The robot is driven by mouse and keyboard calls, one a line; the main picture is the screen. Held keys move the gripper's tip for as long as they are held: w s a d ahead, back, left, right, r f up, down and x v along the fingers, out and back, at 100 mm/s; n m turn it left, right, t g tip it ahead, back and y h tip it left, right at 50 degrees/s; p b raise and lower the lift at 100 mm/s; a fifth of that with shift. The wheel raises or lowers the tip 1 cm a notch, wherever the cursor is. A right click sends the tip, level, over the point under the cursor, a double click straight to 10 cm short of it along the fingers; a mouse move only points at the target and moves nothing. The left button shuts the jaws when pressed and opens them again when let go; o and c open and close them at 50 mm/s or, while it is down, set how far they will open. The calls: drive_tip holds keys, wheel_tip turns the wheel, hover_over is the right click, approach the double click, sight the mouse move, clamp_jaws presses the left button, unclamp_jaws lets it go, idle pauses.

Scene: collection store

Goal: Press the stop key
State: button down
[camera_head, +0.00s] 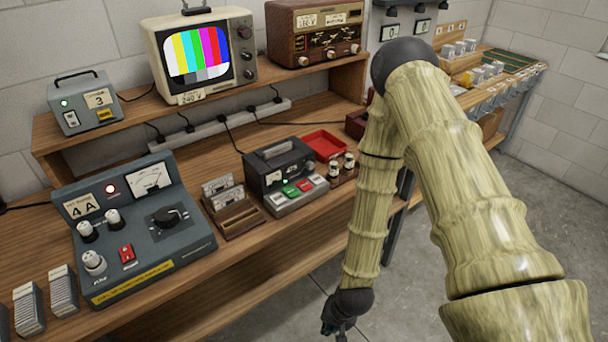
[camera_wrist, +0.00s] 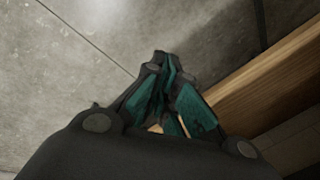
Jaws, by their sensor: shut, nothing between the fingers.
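A dark cassette recorder (camera_head: 279,160) stands on the bench, with a row of keys along its front. A green key (camera_head: 290,192) and a red key (camera_head: 305,186) sit side by side, with paler keys at the ends. Their labels are too small to read, so I cannot tell which is marked stop. My gripper (camera_head: 336,329) hangs low at the bottom edge of the head view, in front of and below the bench, apart from the recorder. In the wrist view my gripper (camera_wrist: 163,62) is shut and empty, and no key shows there.
A grey power unit (camera_head: 135,225) with knobs and a red switch stands left of the recorder. A cassette rack (camera_head: 231,207) sits between them. A red tray (camera_head: 325,145) and small jars (camera_head: 342,165) are right of the recorder. Open floor (camera_wrist: 70,60) lies under my gripper, beside the wooden bench edge (camera_wrist: 275,85).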

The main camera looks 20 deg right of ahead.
drive_tip(key=w+r+m+t+y+p, duration=0.25)
drive_tip(key=w+r+m+p, duration=0.5)
drive_tip(key=w+r, duration=1.2)
wheel_tip(320, 180, up, 18)
drive_tip(key=m+t+p, duration=0.3)
drive_tip(key=m+p, duration=0.1)
drive_tip(key=m, duration=0.2)
hover_over(302, 186)
drive_tip(key=shift+s+f+y, duration=0.1)
drive_tip(key=shift+y, duration=0.15)
drive_tip(key=shift+f, duration=0.15)
drive_tip(key=shift+f+b, duration=2.8)
drive_tip(key=shift+f, duration=1.5)
drive_tip(key=shift+f, duration=0.15)
drive_tip(key=shift+f+b, duration=0.25)
drive_tip(key=shift+b, duration=0.1)
